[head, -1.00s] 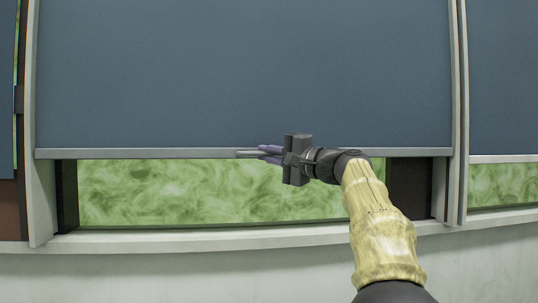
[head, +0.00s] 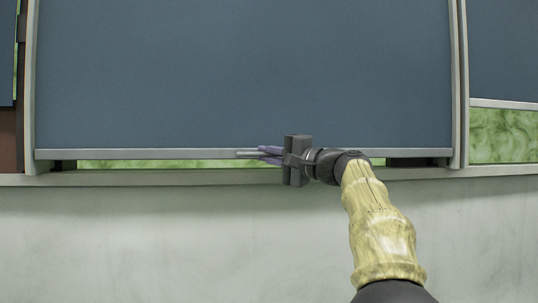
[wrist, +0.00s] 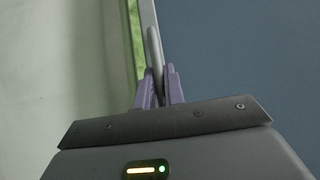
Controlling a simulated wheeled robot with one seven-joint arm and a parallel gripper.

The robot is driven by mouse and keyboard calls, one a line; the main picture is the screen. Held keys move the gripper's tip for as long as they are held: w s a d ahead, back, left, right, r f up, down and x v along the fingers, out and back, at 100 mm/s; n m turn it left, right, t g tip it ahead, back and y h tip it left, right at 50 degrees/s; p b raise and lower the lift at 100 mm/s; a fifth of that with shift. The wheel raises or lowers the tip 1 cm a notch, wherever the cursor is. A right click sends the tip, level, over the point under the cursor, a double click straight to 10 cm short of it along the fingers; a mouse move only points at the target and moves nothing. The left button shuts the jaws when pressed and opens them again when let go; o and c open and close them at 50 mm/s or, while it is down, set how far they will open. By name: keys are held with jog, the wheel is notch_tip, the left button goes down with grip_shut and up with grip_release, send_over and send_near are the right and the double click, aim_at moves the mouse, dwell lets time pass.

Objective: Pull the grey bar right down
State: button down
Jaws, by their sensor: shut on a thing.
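The grey bar (head: 150,154) runs along the bottom edge of a large blue blind (head: 240,75) in the head view. A narrow green strip of window (head: 180,164) shows between the bar and the pale sill (head: 120,179). My gripper (head: 262,154) is at the bar, right of its middle, with its purple fingers shut on a grey handle-like part of it. In the wrist view the fingers (wrist: 158,88) close around this grey piece, beside the blue blind (wrist: 240,50) and the green strip (wrist: 137,40).
A second blind (head: 505,50) hangs at the right, with its own lower edge higher and more green window (head: 503,134) below it. Pale upright frames (head: 460,90) flank the middle blind. A plain pale wall (head: 150,245) lies below the sill.

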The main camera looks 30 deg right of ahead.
jog(key=shift+d+f+b, duration=0.15)
jog(key=shift+f+b, duration=1.2)
jog(key=shift+f, duration=0.7)
jog(key=shift+w+f, duration=0.1)
jog(key=c, duration=1.5)
grip_release()
jog(key=p+v, duration=0.2)
jog(key=v, duration=1.5)
jog(key=shift+s+r, duration=0.2)
jog(key=shift+s, duration=0.05)
